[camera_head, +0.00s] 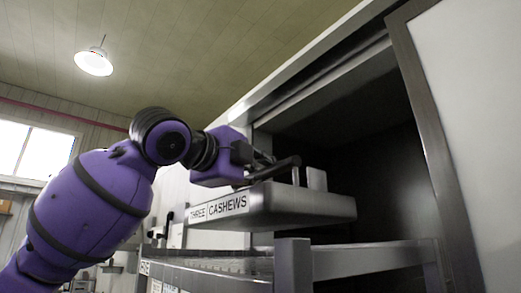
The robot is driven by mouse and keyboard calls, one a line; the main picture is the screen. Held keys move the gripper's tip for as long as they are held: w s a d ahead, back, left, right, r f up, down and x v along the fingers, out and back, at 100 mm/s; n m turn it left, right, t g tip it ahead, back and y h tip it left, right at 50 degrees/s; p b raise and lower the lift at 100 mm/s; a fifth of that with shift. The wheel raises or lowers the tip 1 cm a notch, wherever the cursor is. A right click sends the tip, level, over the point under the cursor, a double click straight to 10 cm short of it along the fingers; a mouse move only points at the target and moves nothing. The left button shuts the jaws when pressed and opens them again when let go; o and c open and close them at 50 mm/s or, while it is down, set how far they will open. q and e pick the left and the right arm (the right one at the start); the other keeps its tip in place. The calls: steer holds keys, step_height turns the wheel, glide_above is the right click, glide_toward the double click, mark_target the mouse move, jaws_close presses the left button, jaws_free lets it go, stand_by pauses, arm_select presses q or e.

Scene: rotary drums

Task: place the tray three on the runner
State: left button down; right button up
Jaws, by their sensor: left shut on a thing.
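The tray three (290,207) is a grey metal tray with a label reading "THREE CASHEWS" on its front edge. It is in the middle of the head view, raised above a metal rack. My left gripper (268,168) is at the tray's near side and shut on its dark bar handle (277,170). The metal rails of the rack, which look like the runner (370,258), lie below the tray. A gap shows between the tray and the rails. The tray's top and contents are hidden from this low angle. My right gripper is not in view.
A dark open cabinet (370,150) stands behind the tray, with a metal frame and a pale door or panel (475,110) at the right. A rack post (293,265) rises in front, below the tray. A lamp (94,62) hangs far at the upper left.

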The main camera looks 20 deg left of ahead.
arm_select(q)
steer(key=shift+w+a+f, duration=0.2)
steer(key=shift+w+f, duration=0.25)
steer(key=shift+f, duration=0.05)
steer(key=shift+w+a+f, duration=0.15)
steer(key=shift+w+f, duration=0.25)
steer(key=shift+f, duration=0.05)
steer(key=shift+w+a+f, duration=0.1)
steer(key=shift+w+f, duration=0.05)
steer(key=shift+f, duration=0.75)
steer(key=shift+w+f, duration=0.1)
steer(key=shift+f, duration=0.8)
steer(key=c, duration=2.1)
jaws_free()
steer(key=shift+f, duration=0.3)
steer(key=o, duration=0.5)
steer(key=shift+c, duration=0.2)
steer(key=shift+r, duration=0.1)
steer(key=v, duration=1.1)
steer(key=shift+s, duration=0.4)
